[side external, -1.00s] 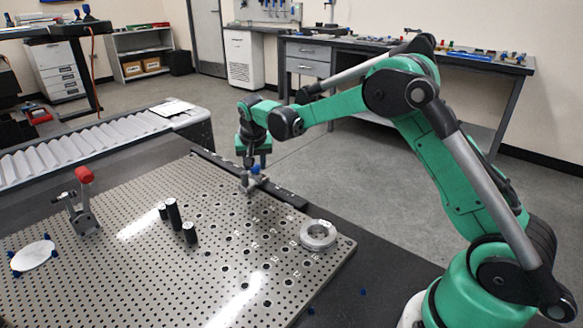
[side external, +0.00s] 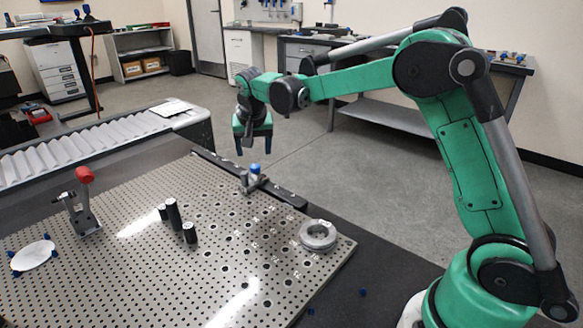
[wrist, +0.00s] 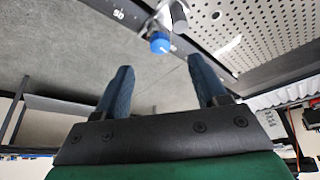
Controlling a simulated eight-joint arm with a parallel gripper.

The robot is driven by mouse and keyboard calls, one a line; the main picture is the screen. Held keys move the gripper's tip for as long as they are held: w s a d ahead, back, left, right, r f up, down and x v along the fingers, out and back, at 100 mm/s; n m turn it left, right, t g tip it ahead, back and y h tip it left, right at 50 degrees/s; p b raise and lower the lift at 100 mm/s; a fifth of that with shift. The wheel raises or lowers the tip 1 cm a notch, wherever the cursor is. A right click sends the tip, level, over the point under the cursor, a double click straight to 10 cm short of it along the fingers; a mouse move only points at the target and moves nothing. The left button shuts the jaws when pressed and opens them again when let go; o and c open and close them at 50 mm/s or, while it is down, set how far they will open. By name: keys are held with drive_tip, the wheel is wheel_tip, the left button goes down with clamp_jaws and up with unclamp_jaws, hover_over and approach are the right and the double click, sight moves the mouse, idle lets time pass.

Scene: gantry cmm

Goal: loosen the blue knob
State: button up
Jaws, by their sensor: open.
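The blue knob (side external: 254,169) sits on top of a small grey metal fixture (side external: 251,182) at the far edge of the perforated plate. The knob also shows in the wrist view (wrist: 160,42), beyond the fingertips and apart from them. My gripper (side external: 252,150) hangs above and slightly left of the knob in the side view, fingers pointing down. In the wrist view its two dark blue fingers (wrist: 163,80) are spread with nothing between them. My gripper is open and empty.
The perforated metal plate (side external: 130,270) carries a red-handled clamp (side external: 83,200), several black cylinders (side external: 173,215), a metal ring (side external: 318,235) and a white disc (side external: 33,255). A ribbed grey cover (side external: 90,142) runs behind the plate. Space around the knob is clear.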

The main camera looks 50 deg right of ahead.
sight(255, 166)
drive_tip(key=m, duration=0.1)
drive_tip(key=m+g, duration=0.1)
drive_tip(key=m, duration=0.1)
drive_tip(key=w+m+h, duration=0.1)
drive_tip(key=shift+a+f, duration=0.2)
drive_tip(key=shift+a, duration=0.05)
drive_tip(key=shift+g, duration=0.3)
drive_tip(key=shift+x, duration=2.6)
clamp_jaws()
